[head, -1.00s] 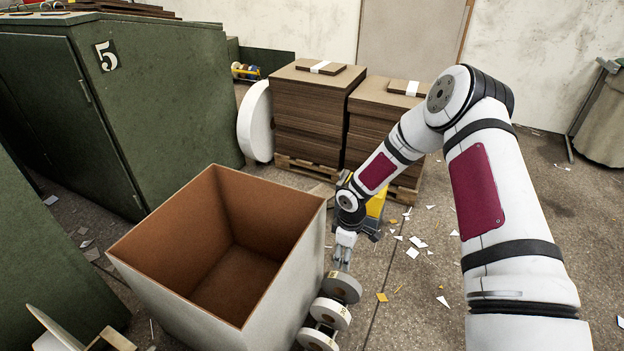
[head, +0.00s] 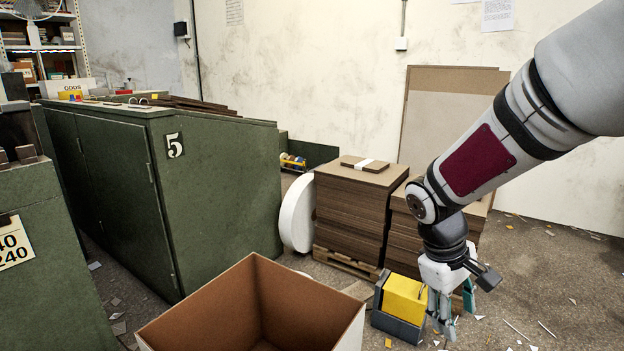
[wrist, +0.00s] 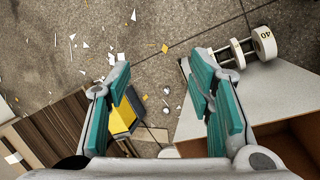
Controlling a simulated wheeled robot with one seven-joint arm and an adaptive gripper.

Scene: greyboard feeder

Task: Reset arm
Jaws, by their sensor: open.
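My gripper (head: 446,318) hangs at the end of my arm in the lower right of the head view, fingers pointing down. In the wrist view its two teal-padded fingers (wrist: 160,88) are spread wide with only floor between them, so it is open and empty. In the head view it is just right of a yellow block (head: 405,297) in a grey holder. The yellow block shows in the wrist view (wrist: 122,118) behind the left finger.
An open box (head: 255,285), brown inside, stands at the front. White rolls (wrist: 250,45) lie beside it. A green cabinet marked 5 (head: 215,195) is at left. Stacks of brown board (head: 350,215) stand behind. Scraps litter the otherwise clear floor at right.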

